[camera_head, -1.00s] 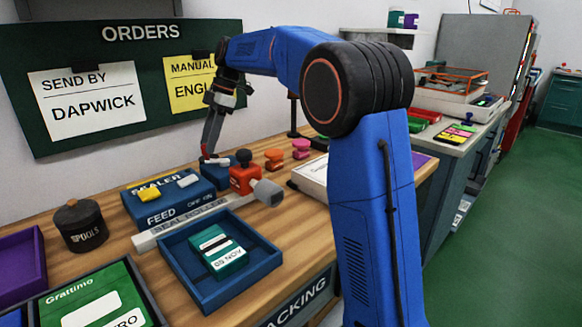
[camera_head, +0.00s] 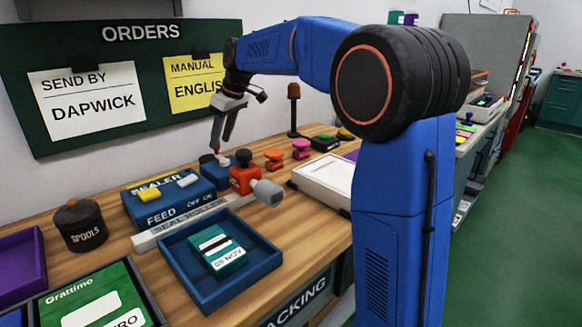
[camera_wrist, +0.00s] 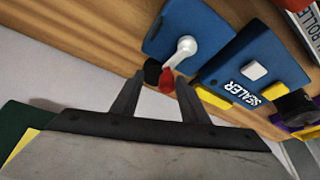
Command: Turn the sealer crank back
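The sealer (camera_head: 168,205) is a blue box with a yellow and a white button, on the wooden bench; it also shows in the wrist view (camera_wrist: 250,65). Beside it is a smaller blue block (camera_head: 213,174), seen in the wrist view as a blue plate (camera_wrist: 172,25). On it is the crank, a white arm (camera_wrist: 184,47) with a red knob (camera_wrist: 167,78) at its end. My gripper (camera_head: 217,153) is over this block. In the wrist view my gripper (camera_wrist: 160,76) is open, the red knob between its fingertips. A dark round part (camera_wrist: 152,71) shows beside the knob. Contact is unclear.
A red unit with a black knob (camera_head: 244,180) and grey roller end stands close right of the crank block. A blue tray (camera_head: 178,265) holding a green packet is in front. A spools pot (camera_head: 80,226) stands left. An orange-topped post (camera_head: 294,110) rises behind.

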